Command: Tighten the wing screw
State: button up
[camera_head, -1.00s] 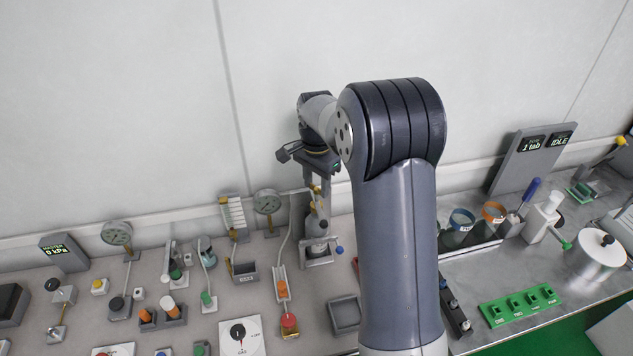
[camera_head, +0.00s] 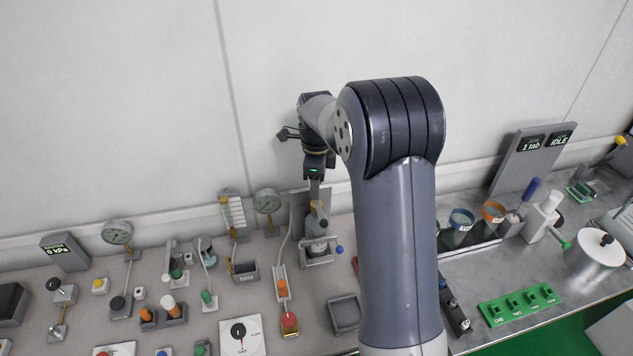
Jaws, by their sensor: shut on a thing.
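The wing screw (camera_head: 319,207) is a small brass-yellow part at the top of a grey fixture (camera_head: 317,246) near the back wall. My gripper (camera_head: 317,200) points straight down over the fixture, with its fingertips at the wing screw. It is shut on the wing screw. The fingers are seen edge-on, one behind the other, and hide part of the screw. The fixture stands upright on a grey base with a small blue knob (camera_head: 339,250) at its right.
My arm hides the bench right of the fixture. Gauges (camera_head: 268,201) and small testers stand to the left. A grey tray (camera_head: 345,314) lies in front. On the right are a green board (camera_head: 520,305), cups (camera_head: 461,220) and a display panel (camera_head: 535,155). The wall is close behind.

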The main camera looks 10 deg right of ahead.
jog(key=m, duration=0.6)
jog(key=shift+m, duration=0.4)
dwell(0.3)
jog(key=o, duration=1)
notch_tip(320, 180, up, 11)
jog(key=shift+f+b, duration=0.1)
jog(key=shift+b, duration=0.55)
